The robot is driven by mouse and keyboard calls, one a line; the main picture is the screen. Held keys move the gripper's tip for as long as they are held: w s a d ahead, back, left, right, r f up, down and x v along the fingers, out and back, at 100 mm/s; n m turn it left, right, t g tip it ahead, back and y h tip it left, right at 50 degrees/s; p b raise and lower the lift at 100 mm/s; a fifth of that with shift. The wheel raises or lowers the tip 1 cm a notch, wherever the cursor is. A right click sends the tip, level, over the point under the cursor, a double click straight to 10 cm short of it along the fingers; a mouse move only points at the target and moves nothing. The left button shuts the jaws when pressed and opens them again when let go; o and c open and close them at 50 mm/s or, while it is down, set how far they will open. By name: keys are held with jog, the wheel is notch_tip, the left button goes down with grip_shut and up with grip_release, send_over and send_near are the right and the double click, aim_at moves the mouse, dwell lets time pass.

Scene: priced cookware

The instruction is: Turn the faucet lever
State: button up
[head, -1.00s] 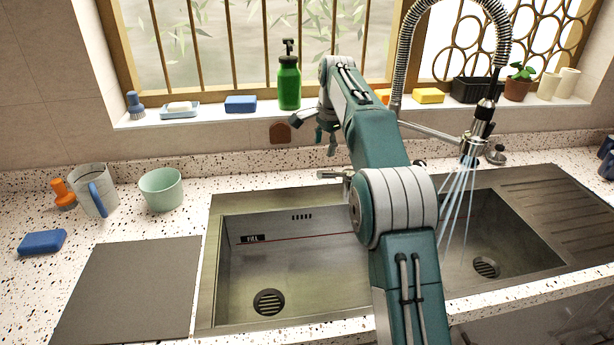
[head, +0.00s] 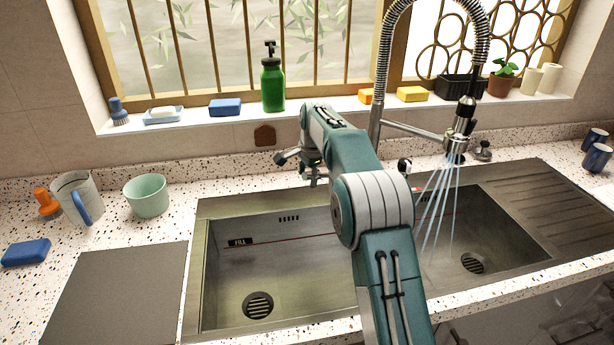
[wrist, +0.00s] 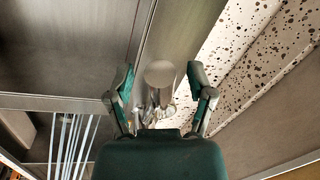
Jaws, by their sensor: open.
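The tall chrome faucet (head: 377,90) with its spring hose stands behind the double sink. Water streams (head: 438,200) fall from its spray head into the right basin. My gripper (head: 313,180) is low at the sink's back edge, left of the faucet column. The lever area is hidden behind my gripper and arm in the head view. In the wrist view my gripper (wrist: 162,92) is open, with a finger on each side of a round-ended metal cylinder (wrist: 160,74), which looks like part of the faucet's lever. I cannot tell whether the fingers touch it.
The left basin (head: 270,270) is empty. A green soap bottle (head: 272,85), sponges and a plant (head: 503,78) stand on the sill. A grey board (head: 115,295) lies in front.

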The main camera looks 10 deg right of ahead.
jog(key=shift+a, duration=0.1)
grip_shut()
jog(key=shift+a, duration=0.15)
jog(key=shift+w, duration=0.1)
jog(key=shift+w+a+m+h, duration=0.15)
jog(key=shift+w+a+m, duration=0.05)
jog(key=shift+w+m, duration=0.7)
jog(key=shift+w+a+m+h, duration=0.2)
jog(key=shift+w+m, duration=0.45)
jog(key=shift+m, duration=0.3)
jog(key=shift+w+a+m+h, duration=0.15)
jog(key=shift+w+a+m, duration=0.05)
jog(key=shift+w+m, duration=0.7)
jog(key=shift+s, duration=0.1)
jog(key=shift+c, duration=0.9)
grip_release()
jog(key=shift+f, duration=0.1)
jog(key=shift+o, duration=0.9)
jog(key=shift+a, duration=0.1)
